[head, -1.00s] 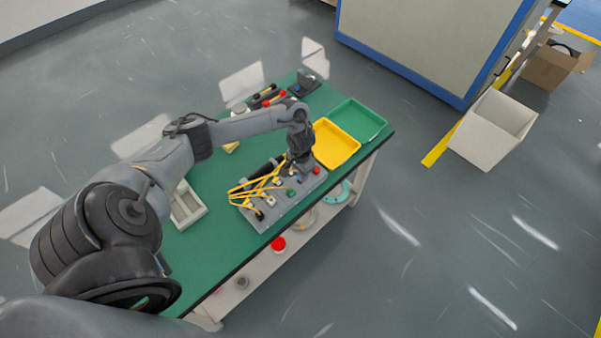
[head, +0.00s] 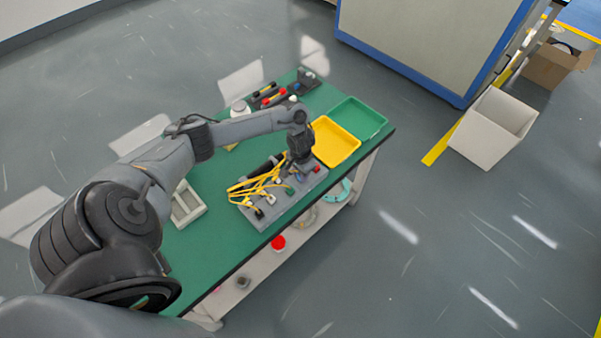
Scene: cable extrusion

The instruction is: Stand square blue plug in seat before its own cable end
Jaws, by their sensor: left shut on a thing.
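The grey fixture block (head: 249,216) lies near the front edge of the green table. Yellow cables (head: 254,184) run across it to a row of small ends and plugs. My left gripper (head: 299,170) points down over the right part of the block, shut on a small blue piece (head: 298,178) that looks like the blue plug. The piece is low at the block, mostly hidden by the fingers; I cannot tell whether it touches its seat. A green plug (head: 289,191) and a red plug (head: 316,169) are on either side. My right gripper is not in view.
A yellow tray (head: 335,142) and a green tray (head: 358,118) lie to the right of my gripper. A pale divided tray (head: 186,204) is at the left. Dark tools with red parts (head: 270,98) lie at the back.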

